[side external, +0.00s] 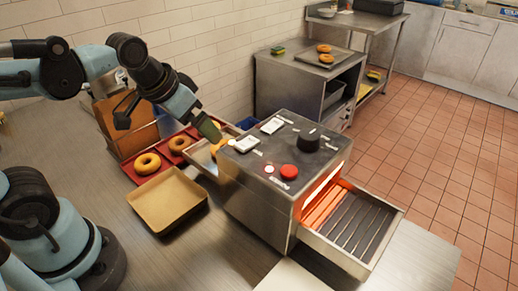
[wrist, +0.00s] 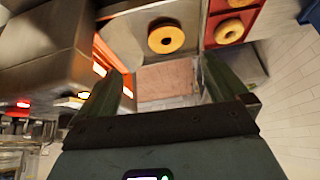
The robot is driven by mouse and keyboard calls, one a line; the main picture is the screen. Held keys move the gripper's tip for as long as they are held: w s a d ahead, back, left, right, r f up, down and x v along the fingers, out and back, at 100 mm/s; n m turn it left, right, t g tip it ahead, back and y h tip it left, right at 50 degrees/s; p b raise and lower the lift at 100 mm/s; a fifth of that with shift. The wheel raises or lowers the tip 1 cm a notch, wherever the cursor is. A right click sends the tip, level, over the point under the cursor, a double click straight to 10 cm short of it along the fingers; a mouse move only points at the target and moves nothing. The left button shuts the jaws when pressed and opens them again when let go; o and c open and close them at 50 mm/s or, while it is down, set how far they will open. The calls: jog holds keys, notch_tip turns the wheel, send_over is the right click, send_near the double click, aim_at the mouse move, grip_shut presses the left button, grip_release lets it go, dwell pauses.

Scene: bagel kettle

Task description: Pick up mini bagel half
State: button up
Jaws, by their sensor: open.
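My gripper (side external: 209,130) reaches down over the left end of the toaster (side external: 262,185). In the wrist view, its two fingers (wrist: 165,82) stand wide apart with nothing held between them. A golden ring-shaped bagel half (wrist: 166,38) lies in the metal tray beside the toaster, beyond the fingertips and apart from them. In the side view, a bagel (side external: 147,163) lies nearest the front of that tray.
A tan square tray (side external: 165,222) stands empty on the counter. The toaster glows orange inside, with a slatted outlet (side external: 352,228) at its right. A brown box (side external: 130,135) stands behind the red tray. A back cabinet holds more bagels (side external: 326,58).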

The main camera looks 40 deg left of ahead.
jog(key=w+a+r+m+g, duration=0.1)
jog(key=w+r+g, duration=0.1)
jog(key=w+g, duration=0.3)
send_over(223, 142)
jog(key=s+d, duration=0.1)
jog(key=d, duration=0.1)
jog(key=shift+m+t, duration=0.3)
notch_tip(223, 142, down, 7)
jog(key=shift+s+a+r, duration=0.1)
jog(key=shift+s+r, duration=0.05)
jog(key=shift+s+f, duration=0.1)
jog(key=shift+f, duration=2.55)
jog(key=c, duration=1.1)
jog(key=shift+r, duration=5)
